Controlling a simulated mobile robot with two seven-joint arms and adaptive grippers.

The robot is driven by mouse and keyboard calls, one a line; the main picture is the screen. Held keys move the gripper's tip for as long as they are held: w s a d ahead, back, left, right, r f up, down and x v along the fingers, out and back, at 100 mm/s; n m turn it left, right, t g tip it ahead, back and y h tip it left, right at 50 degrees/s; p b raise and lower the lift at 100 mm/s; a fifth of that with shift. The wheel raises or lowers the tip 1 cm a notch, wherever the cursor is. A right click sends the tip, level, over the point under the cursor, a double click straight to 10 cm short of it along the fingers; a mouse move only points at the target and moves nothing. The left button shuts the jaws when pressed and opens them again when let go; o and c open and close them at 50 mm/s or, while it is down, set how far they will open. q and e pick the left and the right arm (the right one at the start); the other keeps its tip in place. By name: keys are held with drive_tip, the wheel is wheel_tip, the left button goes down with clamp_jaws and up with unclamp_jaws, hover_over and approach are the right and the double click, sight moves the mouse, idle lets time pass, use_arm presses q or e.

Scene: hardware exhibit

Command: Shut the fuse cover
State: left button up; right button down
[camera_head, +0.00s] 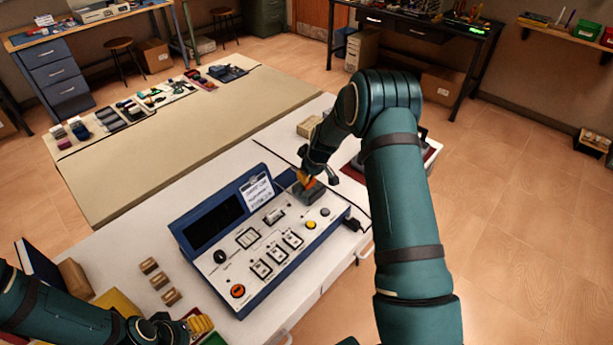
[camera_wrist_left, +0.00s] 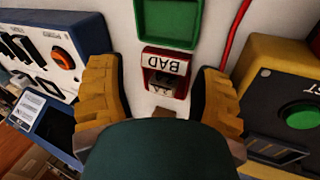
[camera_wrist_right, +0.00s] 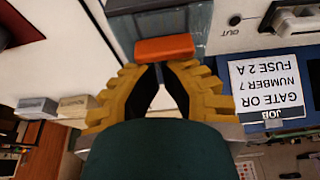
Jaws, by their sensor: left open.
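The fuse cover appears to be the grey part (camera_head: 307,192) with an orange tab at the right back of the blue-edged test panel (camera_head: 270,262). In the right wrist view the grey part (camera_wrist_right: 165,22) has its orange tab (camera_wrist_right: 165,48) just beyond my fingertips. How far the cover stands open is unclear. My right gripper (camera_wrist_right: 161,68) has its tips together at the tab, touching or very close; it also shows in the head view (camera_head: 312,177). My left gripper (camera_wrist_left: 158,80) is open above a small red bin (camera_wrist_left: 180,92) marked BAD, away from the panel.
A job card (camera_head: 257,192) on the panel reads "gate or number 7, fuse 2 A". Small wooden blocks (camera_head: 160,280) lie left of the panel. A green tray (camera_wrist_left: 168,45) and a yellow box with a green button (camera_wrist_left: 300,116) flank the BAD bin.

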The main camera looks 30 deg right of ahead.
sight(317, 189)
drive_tip(key=shift+s+f, duration=0.15)
drive_tip(key=shift+s, duration=0.1)
drive_tip(key=shift+d+r, duration=0.1)
drive_tip(key=shift+r, duration=0.25)
drive_tip(key=v, duration=1.1)
drive_tip(key=shift+r, duration=0.25)
use_arm(q)
drive_tip(key=shift+s, duration=0.1)
